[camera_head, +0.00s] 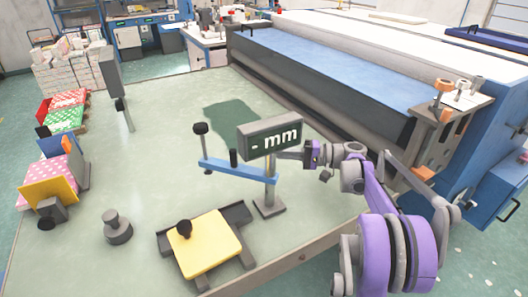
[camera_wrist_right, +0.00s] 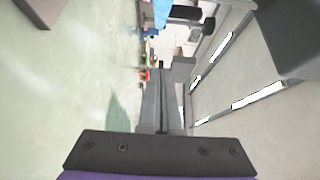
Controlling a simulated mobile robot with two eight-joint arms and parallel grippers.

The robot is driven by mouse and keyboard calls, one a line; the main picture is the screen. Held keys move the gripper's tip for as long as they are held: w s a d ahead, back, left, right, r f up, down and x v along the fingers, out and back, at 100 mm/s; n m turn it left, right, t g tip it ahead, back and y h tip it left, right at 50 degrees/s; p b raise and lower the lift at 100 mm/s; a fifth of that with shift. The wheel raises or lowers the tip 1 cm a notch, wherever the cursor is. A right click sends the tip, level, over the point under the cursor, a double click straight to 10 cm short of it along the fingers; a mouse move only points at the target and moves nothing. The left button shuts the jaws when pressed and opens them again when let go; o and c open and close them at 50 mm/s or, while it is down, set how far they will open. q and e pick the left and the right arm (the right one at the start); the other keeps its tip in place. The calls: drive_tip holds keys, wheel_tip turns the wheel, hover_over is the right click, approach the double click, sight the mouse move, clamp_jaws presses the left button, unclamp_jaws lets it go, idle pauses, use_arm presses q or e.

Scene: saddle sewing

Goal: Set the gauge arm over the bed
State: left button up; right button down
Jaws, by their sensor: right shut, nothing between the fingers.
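The gauge stands on the table as a post on a square foot, with a dark display box (camera_head: 270,137) reading "- mm" on top. Its blue arm (camera_head: 235,170) sticks out level to the left from the post, with a dark knobbed plunger (camera_head: 200,130) at its outer end. The arm's outer end lies behind the bed, a yellow pad (camera_head: 212,245) in a dark frame at the front. My right gripper (camera_head: 280,155) is beside the post, just below the display box; its tips are partly hidden. In the right wrist view its fingers (camera_wrist_right: 170,105) are together and empty. My left gripper is out of view.
A dark weight-like knob (camera_head: 116,226) stands left of the bed. Coloured patterned pieces (camera_head: 64,170) line the table's left edge. A slim stand (camera_head: 116,90) is at the back left. A long blue-topped machine (camera_head: 330,75) borders the right.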

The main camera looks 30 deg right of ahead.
drive_tip(key=w+a, duration=0.2)
drive_tip(key=a, duration=0.7)
drive_tip(key=shift+w+a+p, duration=0.15)
drive_tip(key=shift+a+p, duration=0.15)
drive_tip(key=shift+a, duration=0.15)
